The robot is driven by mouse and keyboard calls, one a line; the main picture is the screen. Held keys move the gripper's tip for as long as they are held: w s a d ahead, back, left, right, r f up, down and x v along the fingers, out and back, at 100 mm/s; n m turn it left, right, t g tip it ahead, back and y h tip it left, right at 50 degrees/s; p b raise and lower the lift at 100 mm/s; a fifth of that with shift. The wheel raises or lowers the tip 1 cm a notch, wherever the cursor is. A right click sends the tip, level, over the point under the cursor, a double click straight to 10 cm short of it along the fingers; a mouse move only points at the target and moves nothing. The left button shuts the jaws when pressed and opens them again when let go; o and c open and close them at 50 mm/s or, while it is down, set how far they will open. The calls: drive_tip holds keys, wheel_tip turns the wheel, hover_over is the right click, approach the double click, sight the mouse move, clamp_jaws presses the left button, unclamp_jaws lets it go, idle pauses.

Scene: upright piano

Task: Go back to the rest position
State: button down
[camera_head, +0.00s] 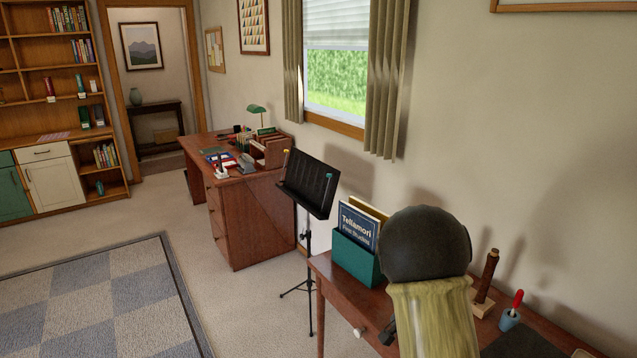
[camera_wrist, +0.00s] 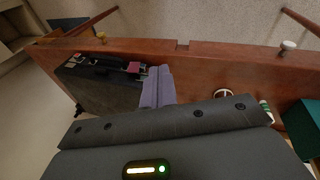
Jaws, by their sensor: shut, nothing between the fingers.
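My gripper (camera_wrist: 157,72) shows in the wrist view with its fingers together and nothing between them. It is over a reddish-brown wooden table (camera_wrist: 205,58); the gap between fingers and table top is hard to judge. In the head view the same table (camera_head: 335,288) is at the lower right, and my arm covers part of it.
A dark mat or case (camera_wrist: 95,88) with small items lies left of the fingers. A green box (camera_head: 353,258) of books, a music stand (camera_head: 309,185) and a desk (camera_head: 250,215) stand leftward. Carpeted floor (camera_head: 235,310) is clear.

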drive_tip(key=s+a+r+n+t+y+p, duration=0.3)
drive_tip(key=s+a+r+n, duration=0.5)
drive_tip(key=s+r, duration=0.3)
drive_tip(key=s+n, duration=0.1)
drive_tip(key=s, duration=0.2)
drive_tip(key=shift+a+r+t, duration=0.3)
drive_tip(key=shift+a+t, duration=0.1)
drive_tip(key=shift+s, duration=0.1)
